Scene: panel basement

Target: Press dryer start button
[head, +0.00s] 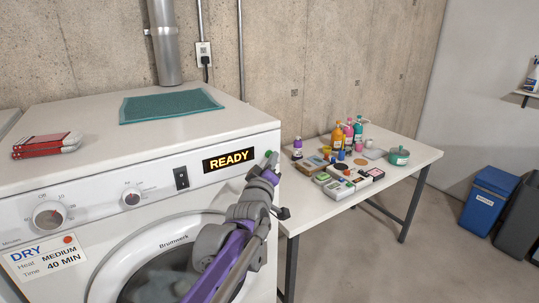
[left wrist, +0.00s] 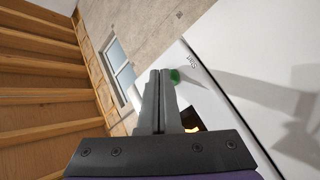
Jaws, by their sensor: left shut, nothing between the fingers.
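The white dryer (head: 185,165) fills the left of the head view, its display (head: 229,160) lit with the word READY. The green start button (left wrist: 175,75) shows in the left wrist view, on the white panel beside small lettering. My left gripper (left wrist: 160,73) is shut and empty, its fingertips just left of the button in that view. I cannot tell whether they touch it. In the head view my left gripper (head: 271,161) is at the right end of the control panel, and a bit of green shows by its tips. My right gripper is not in view.
A teal cloth (head: 170,104) and red-and-white packs (head: 46,145) lie on the dryer top. The panel also has a black switch (head: 181,178) and two knobs. A white table (head: 405,163) with bottles and boxes stands to the right, bins (head: 489,201) beyond it.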

